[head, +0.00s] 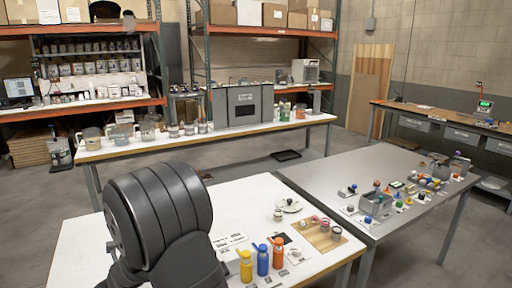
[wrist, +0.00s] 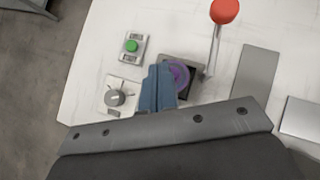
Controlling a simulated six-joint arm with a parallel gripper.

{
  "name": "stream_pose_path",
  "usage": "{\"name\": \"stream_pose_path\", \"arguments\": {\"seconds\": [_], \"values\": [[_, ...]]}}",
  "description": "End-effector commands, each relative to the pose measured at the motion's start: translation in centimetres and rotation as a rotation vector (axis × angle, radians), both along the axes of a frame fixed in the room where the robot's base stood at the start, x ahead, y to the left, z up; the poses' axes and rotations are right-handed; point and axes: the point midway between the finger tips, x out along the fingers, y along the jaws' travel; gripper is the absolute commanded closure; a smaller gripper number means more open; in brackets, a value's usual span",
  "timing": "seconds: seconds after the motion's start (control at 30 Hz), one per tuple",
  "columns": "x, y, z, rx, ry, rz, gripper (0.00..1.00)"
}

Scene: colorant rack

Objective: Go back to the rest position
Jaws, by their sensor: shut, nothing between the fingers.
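In the wrist view my gripper (wrist: 159,72) shows as blue fingers close together, shut with nothing between them. They are over a white tabletop (wrist: 95,55). Behind and beside the fingertips is a dark square base with a purple ring (wrist: 181,76), partly hidden by the fingers. I cannot tell whether the fingers touch it. In the head view a large dark link of my arm fills the lower left, and my gripper is not visible there.
In the wrist view, a green button (wrist: 131,45) and a grey knob (wrist: 115,97) are left of the fingers; a red-ball lever (wrist: 225,11) rises to the right. In the head view, yellow (head: 246,267), blue (head: 263,261) and orange (head: 279,254) bottles stand near the table's front. A grey table (head: 330,172) adjoins.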

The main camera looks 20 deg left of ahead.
Motion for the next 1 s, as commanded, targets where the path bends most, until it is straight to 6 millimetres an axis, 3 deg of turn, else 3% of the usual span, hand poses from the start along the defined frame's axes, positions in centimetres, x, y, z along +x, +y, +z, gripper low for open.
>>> {"name": "stream_pose_path", "arguments": {"seconds": [0.57,1.0], "values": [[-0.11,-0.62,0.00,0.000,0.000,0.106,1.00],[-0.28,-0.08,0.36,0.008,-0.002,0.129,0.16]]}}
